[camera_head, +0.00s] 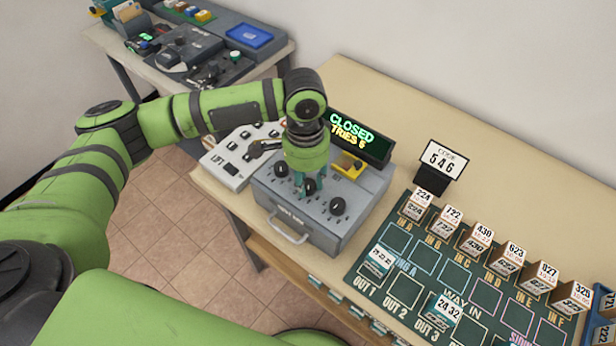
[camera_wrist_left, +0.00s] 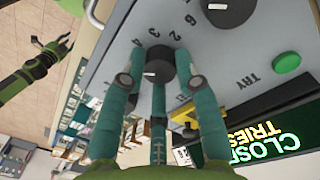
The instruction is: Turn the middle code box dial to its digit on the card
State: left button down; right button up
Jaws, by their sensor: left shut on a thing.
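The grey code box (camera_head: 352,222) stands on the table with a row of three black dials. My left gripper (camera_head: 307,183) reaches down over the middle dial. In the left wrist view its teal fingers (camera_wrist_left: 158,85) are shut around this middle dial (camera_wrist_left: 158,60), which has a white pointer mark. Printed digits such as 2, 4 and 6 ring the dial; some are hidden. The left dial (camera_head: 281,168) and right dial (camera_head: 337,206) are free. The card (camera_head: 443,160) reads 546. My right gripper (camera_wrist_left: 52,52) shows small in the left wrist view, fingers apart.
A lit display (camera_head: 352,135) behind the box reads CLOSED and TRIES. A green button (camera_wrist_left: 287,63) marked TRY is on the box. A white switch panel (camera_head: 232,165) stands left of it. A green sorting board (camera_head: 450,290) with several number blocks lies right.

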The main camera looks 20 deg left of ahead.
pick_arm(q)
jog(key=shift+r+m+p, duration=0.15)
jog(key=shift+m+p, duration=0.65)
jog(key=shift+p, duration=0.15)
jog(key=shift+m+p, duration=0.65)
jog(key=shift+m, duration=0.05)
jog(key=shift+m+p, duration=0.8)
jog(key=shift+m, duration=0.3)
jog(key=shift+d+m+p, duration=0.1)
jog(key=shift+m+p, duration=0.5)
jog(key=shift+m, duration=0.6)
jog(key=shift+f+y, duration=0.2)
jog(key=shift+y, duration=0.1)
jog(key=c, duration=0.9)
grip_release()
